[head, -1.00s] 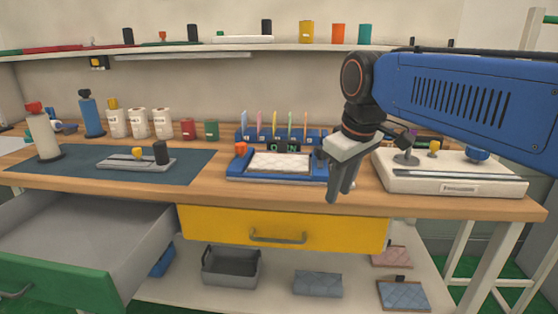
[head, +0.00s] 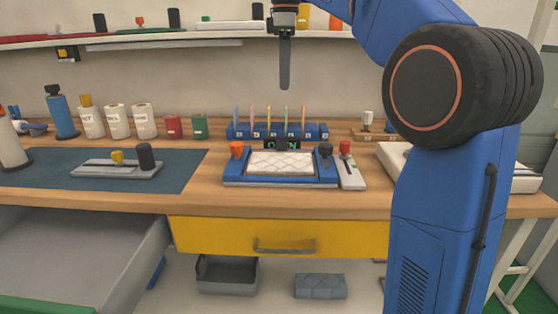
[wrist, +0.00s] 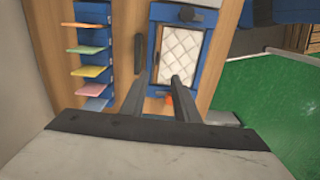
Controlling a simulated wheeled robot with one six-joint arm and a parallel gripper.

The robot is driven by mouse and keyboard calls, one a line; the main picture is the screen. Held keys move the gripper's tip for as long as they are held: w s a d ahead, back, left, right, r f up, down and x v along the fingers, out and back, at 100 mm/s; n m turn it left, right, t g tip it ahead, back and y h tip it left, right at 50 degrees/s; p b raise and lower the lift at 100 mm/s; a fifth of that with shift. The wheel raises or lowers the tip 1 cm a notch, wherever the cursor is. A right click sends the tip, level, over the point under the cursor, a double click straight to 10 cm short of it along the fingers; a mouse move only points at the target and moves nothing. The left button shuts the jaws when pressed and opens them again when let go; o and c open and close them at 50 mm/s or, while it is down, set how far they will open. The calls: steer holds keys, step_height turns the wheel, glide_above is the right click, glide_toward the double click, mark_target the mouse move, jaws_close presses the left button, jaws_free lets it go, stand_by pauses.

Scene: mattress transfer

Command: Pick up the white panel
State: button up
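The white panel (head: 282,163) is a quilted, off-white rectangle lying flat in a blue tray-like fixture (head: 232,182) on the wooden workbench. It also shows in the wrist view (wrist: 181,55), framed by the blue fixture (wrist: 203,17). My gripper (head: 285,85) is above and behind the fixture in the head view, pointing down and touching nothing. In the wrist view its two fingers (wrist: 158,85) are apart with nothing between them, and the panel lies beyond the fingertips.
An orange knob (head: 236,149) and dark knob (head: 325,150) stand on the fixture's ends. A blue rack with colored cards (head: 290,130) stands behind it. A grey plate with a red knob (head: 351,173) is on the right. The yellow drawer (head: 280,237) is shut; a grey drawer (head: 85,255) is open.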

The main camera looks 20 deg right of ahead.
glide_above(281, 157)
steer(key=w+d, duration=0.1)
steer(key=w, duration=0.3)
steer(key=f, duration=1.7)
steer(key=shift+d, duration=0.2)
jaws_close()
